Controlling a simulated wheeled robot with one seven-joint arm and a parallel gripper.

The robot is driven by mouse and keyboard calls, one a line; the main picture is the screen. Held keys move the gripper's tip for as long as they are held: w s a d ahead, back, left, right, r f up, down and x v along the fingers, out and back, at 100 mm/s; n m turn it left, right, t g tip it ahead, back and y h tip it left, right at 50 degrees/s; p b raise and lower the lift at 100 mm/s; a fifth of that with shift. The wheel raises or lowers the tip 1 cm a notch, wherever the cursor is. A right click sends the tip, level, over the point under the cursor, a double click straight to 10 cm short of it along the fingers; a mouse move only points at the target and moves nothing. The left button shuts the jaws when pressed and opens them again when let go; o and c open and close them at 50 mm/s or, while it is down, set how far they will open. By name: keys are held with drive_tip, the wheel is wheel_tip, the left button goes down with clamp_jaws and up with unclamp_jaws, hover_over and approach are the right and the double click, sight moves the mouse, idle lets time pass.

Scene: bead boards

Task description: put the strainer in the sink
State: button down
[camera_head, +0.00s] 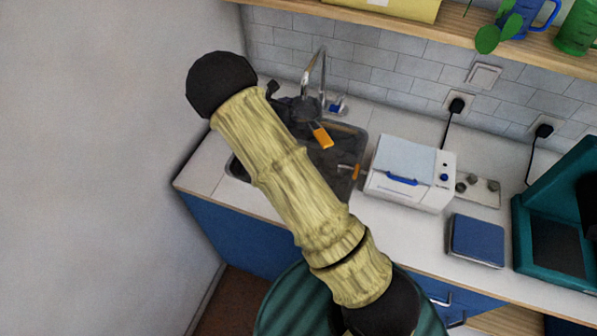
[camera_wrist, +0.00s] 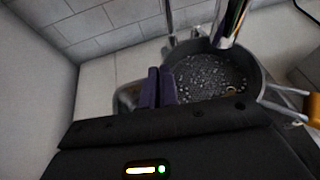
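The strainer (camera_wrist: 215,80) is a dark grey round bowl with a speckled, perforated inside. In the wrist view an orange handle (camera_wrist: 314,108) joins it by metal wires at the right. In the head view the dark strainer (camera_head: 303,112) and its orange handle show near the tap, over the back of the sink. The dark sink (camera_head: 345,190) is largely hidden by my arm. My gripper (camera_wrist: 158,88) has its two dark purple fingers close together at the strainer's left rim, apparently pinching it. In the head view my gripper is mostly hidden behind my arm.
The tap (camera_head: 322,75) stands behind the sink, and also close to the strainer in the wrist view. Another orange-handled item (camera_head: 350,171) lies at the sink's right side. A white appliance (camera_head: 410,170) stands to the right, with a blue pad (camera_head: 477,240) beyond. A wall borders the left.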

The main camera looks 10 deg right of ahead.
drive_tip(key=shift+w+f, duration=0.15)
drive_tip(key=shift+f, duration=0.2)
drive_tip(key=shift+s+d+f+b, duration=0.15)
drive_tip(key=shift+s+f+b, duration=0.1)
drive_tip(key=shift+b, duration=0.2)
drive_tip(key=shift+a+f+b, duration=0.2)
drive_tip(key=shift+f+b, duration=0.55)
wheel_tip(320, 180, down, 7)
drive_tip(key=b, duration=0.7)
drive_tip(key=shift+d, duration=0.1)
wheel_tip(320, 180, down, 6)
drive_tip(key=shift+f+p, duration=0.15)
drive_tip(key=shift+p, duration=0.25)
